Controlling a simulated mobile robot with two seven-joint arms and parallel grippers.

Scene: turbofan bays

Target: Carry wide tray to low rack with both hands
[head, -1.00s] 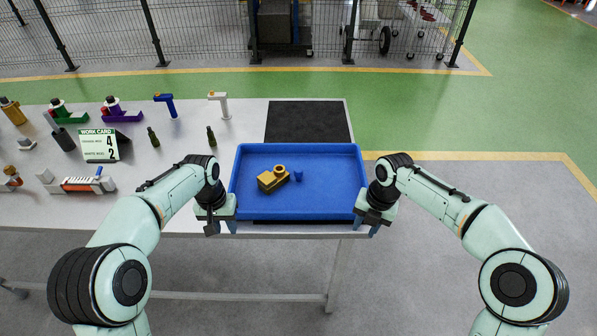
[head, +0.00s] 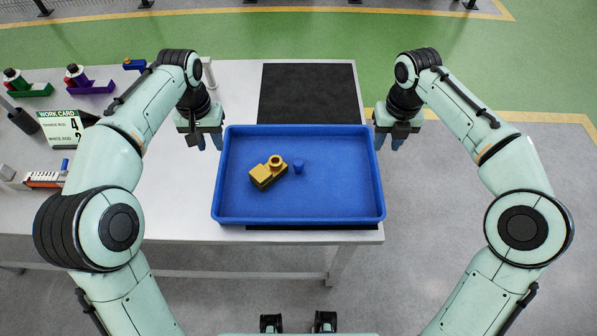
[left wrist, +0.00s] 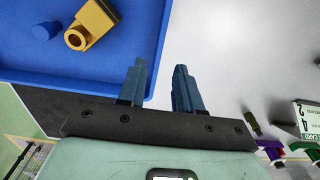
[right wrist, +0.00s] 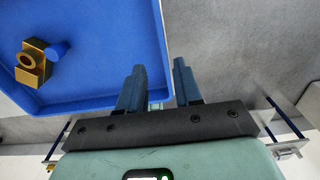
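The wide blue tray (head: 320,213) rests level on the table near its front edge. It holds a yellow block with a round hollow boss (head: 266,174) and a small blue cylinder (head: 299,168). My left gripper (head: 209,141) is open by the tray's far left corner. My right gripper (head: 388,141) is open by the far right corner. In the left wrist view the fingers (left wrist: 160,85) are apart near the tray's rim, as are those in the right wrist view (right wrist: 157,85). I cannot tell whether the rim lies between either pair. No low rack is recognisable.
A black mat (head: 307,92) lies behind and partly under the tray. The work card (head: 60,128), coloured holders (head: 90,85) and other small parts stand on the left of the table (head: 170,190). The floor to the right is clear.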

